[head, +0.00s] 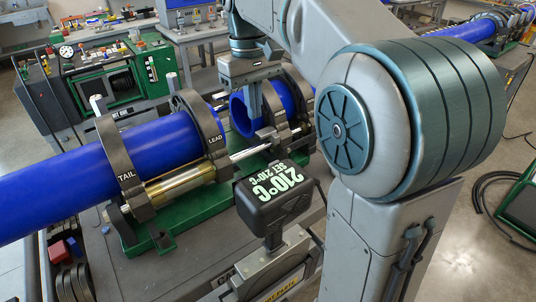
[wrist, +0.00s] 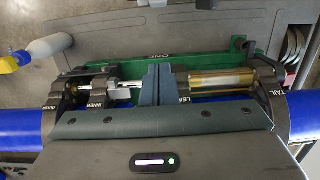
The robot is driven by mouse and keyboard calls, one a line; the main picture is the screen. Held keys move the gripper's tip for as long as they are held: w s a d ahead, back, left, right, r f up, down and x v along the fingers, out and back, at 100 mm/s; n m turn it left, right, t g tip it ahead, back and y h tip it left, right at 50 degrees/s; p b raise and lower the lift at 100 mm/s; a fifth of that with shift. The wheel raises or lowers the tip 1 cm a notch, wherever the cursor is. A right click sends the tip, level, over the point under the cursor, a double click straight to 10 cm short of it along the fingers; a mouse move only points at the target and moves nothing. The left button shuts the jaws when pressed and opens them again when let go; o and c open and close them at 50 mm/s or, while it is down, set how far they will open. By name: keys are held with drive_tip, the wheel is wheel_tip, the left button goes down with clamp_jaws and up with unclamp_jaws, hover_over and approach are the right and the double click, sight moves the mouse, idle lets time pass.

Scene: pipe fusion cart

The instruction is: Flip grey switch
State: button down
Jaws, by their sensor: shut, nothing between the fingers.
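I cannot make out a grey switch for certain in either view. A green-fronted unit (head: 108,75) with a round gauge (head: 66,51) and small coloured parts on top stands at the upper left of the head view; its details are too small to tell a switch. My gripper (head: 256,108) points down over the gap between the clamps of the pipe machine. In the wrist view its fingers (wrist: 158,88) are together and empty, above the gap between the inner and lead clamps. A black display box (head: 274,198) reading 210°C stands in front of the machine.
Blue pipe (head: 110,165) runs through the tail clamp (head: 122,175) and lead clamp (head: 200,130). The green machine base (head: 165,232) rests on a grey cart top (head: 110,265). A spray bottle (wrist: 50,47) lies at the wrist view's upper left. Cables (head: 500,228) lie on the floor at right.

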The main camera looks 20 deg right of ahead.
drive_tip(key=s+d+f+p, duration=0.1)
drive_tip(key=s+f, duration=0.3)
drive_tip(key=f, duration=0.6)
drive_tip(key=shift+s+d, duration=0.25)
drive_tip(key=shift+d, duration=0.1)
drive_tip(key=shift+d, duration=0.1)
